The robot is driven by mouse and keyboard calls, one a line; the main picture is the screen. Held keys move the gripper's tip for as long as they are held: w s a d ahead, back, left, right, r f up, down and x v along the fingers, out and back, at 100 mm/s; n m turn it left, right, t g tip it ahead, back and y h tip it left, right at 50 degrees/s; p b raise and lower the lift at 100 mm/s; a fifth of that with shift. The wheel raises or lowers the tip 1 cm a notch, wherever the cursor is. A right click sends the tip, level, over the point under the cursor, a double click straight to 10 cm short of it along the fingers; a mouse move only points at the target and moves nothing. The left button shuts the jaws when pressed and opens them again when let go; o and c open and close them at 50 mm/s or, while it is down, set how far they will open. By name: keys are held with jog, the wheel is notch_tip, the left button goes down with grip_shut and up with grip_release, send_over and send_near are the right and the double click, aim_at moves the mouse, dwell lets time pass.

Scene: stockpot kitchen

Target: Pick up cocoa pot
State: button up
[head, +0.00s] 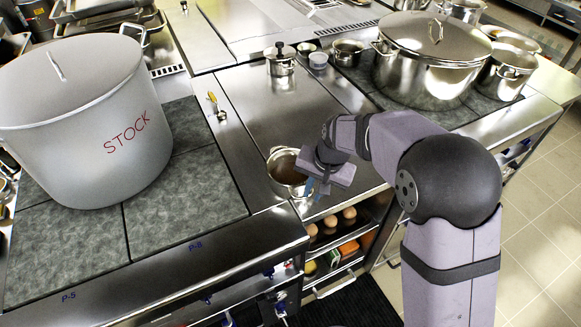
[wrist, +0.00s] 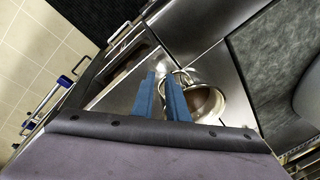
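A small steel pot with brown contents (head: 284,172), which looks like the cocoa pot, stands on the steel counter near its front edge. My gripper (head: 318,188) is just to the right of the pot, over the counter's front edge, and hides part of its right side. In the wrist view the pot (wrist: 208,102) lies right beside the right blue finger, with a thin metal handle near the finger. My gripper (wrist: 163,83) has its two blue fingers apart with a narrow gap. I cannot tell whether a finger touches the handle.
A large STOCK pot (head: 90,120) stands at the left on dark hob plates. A big lidded pot (head: 428,70) and smaller pots stand at the back right. Eggs (head: 330,220) sit on a shelf below the counter.

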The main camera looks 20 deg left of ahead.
aim_at(302, 186)
jog(key=w+r+m, duration=0.1)
jog(key=m, duration=0.1)
jog(key=w+a+r+m, duration=0.1)
jog(key=m, duration=0.1)
jog(key=w+a+r+m+t, duration=0.1)
jog(key=m, duration=0.2)
jog(key=shift+a+y, duration=0.15)
jog(key=shift+y, duration=0.25)
jog(key=shift+p+x, duration=0.45)
jog(key=shift+x, duration=0.65)
jog(key=shift+f, duration=0.1)
jog(key=shift+p+x, duration=1.25)
jog(key=shift+x, duration=1.25)
jog(key=shift+s, duration=0.1)
grip_shut()
